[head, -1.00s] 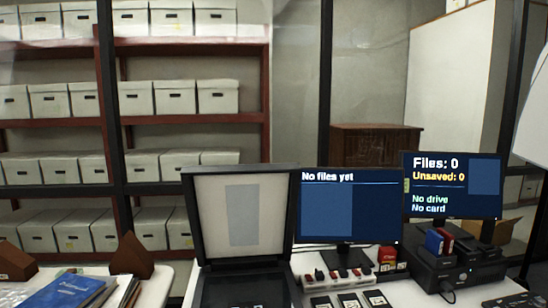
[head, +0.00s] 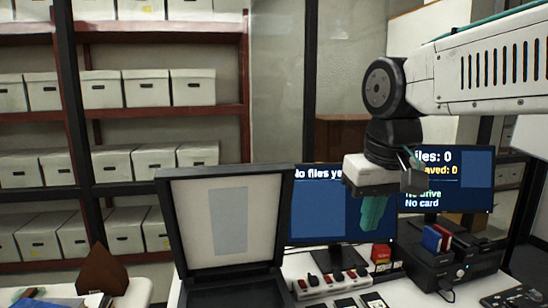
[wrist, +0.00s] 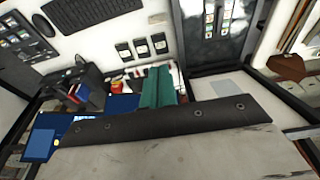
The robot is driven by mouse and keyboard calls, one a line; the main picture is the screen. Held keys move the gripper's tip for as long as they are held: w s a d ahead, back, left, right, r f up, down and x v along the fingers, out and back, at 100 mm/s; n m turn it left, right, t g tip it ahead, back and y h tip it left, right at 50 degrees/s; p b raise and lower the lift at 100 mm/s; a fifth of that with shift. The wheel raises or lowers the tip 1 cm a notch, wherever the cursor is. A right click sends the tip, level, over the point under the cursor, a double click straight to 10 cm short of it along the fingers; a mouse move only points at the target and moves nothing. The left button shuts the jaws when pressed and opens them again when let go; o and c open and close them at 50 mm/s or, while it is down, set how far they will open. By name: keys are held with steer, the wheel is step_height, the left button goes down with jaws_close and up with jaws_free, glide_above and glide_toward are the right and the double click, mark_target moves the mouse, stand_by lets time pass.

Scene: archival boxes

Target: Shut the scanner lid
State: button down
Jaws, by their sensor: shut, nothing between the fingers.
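The scanner lid (head: 187,235) stands open and upright in the head view, a black frame around a pale inner panel with a grey rectangle. The dark scanner base (head: 235,293) is below it, cut off by the bottom edge. In the wrist view the scanner base (wrist: 212,32) is at the upper right, with the pale inside of the lid (wrist: 205,88) below it. My gripper (head: 372,215) has teal fingers, shut and empty, in front of the monitors, right of the lid and apart from it. The fingers (wrist: 158,88) also show in the wrist view.
The middle monitor (head: 318,220) and right monitor (head: 470,190) stand right of the scanner. A dark drive dock (head: 440,262) and a white strip with small items (head: 330,285) sit on the desk. A brown wedge (head: 102,272) is at left. Shelves of white boxes stand behind.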

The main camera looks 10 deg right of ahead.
steer(key=w+a+r+t, duration=0.1)
steer(key=w+a+r, duration=0.3)
steer(key=w, duration=0.6)
steer(key=w+a+r+t, duration=0.1)
steer(key=w+r, duration=0.4)
steer(key=w, duration=0.5)
steer(key=w+a+r+t, duration=0.1)
steer(key=w+a+r, duration=0.3)
steer(key=w, duration=0.6)
steer(key=f, duration=0.3)
steer(key=w+d+f, duration=0.1)
steer(key=f, duration=0.6)
steer(key=shift+w+d, duration=0.15)
steer(key=shift+w, duration=0.2)
steer(key=shift+s+f, duration=0.25)
steer(key=shift+s, duration=0.05)
steer(key=shift+s, duration=0.1)
